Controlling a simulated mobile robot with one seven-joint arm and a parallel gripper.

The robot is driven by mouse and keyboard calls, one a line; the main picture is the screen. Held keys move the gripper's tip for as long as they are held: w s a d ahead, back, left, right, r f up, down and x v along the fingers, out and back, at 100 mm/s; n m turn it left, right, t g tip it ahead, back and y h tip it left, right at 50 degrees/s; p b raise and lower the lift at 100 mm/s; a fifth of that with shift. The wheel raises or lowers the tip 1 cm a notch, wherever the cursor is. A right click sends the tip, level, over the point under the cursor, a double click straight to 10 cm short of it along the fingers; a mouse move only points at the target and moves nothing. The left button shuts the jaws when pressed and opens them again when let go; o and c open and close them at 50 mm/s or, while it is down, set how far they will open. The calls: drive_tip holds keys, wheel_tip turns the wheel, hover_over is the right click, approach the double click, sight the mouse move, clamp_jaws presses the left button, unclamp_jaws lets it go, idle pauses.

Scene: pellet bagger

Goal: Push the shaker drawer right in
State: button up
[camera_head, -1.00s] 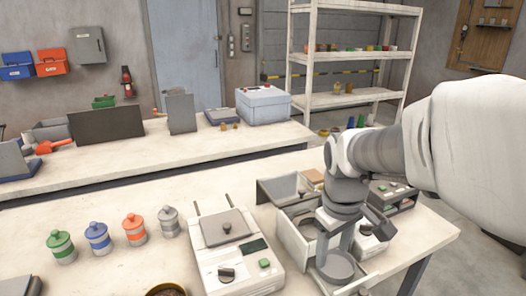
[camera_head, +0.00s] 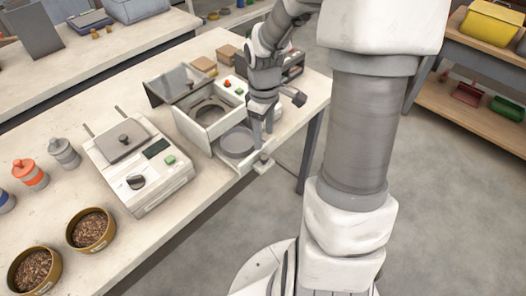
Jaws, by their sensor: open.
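The shaker is a cream box with its grey lid (camera_head: 178,84) raised and a round opening in its top (camera_head: 211,110). Its drawer (camera_head: 222,160) stands pulled out at the front, with a round grey pan (camera_head: 238,142) in it. A small handle block (camera_head: 263,161) shows at the drawer's front end. My gripper (camera_head: 263,122) points down beside the right rear of the pan, near the drawer's right side. It is open and holds nothing. I cannot tell whether a fingertip touches the drawer; the arm hides part of the shaker's right side.
A white instrument with a green button (camera_head: 138,165) stands left of the shaker. Two bowls of pellets (camera_head: 90,230) and lidded jars (camera_head: 64,153) are further left. A small unit with a red button (camera_head: 230,87) stands behind my gripper. Floor is free beyond the bench's front edge.

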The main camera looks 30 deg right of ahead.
sight(263, 156)
wheel_tip(263, 156, down, 8)
drive_tip(key=shift+b, duration=0.6)
drive_tip(key=shift+c, duration=0.3)
clamp_jaws()
drive_tip(key=shift+w, duration=0.1)
idle(0.7)
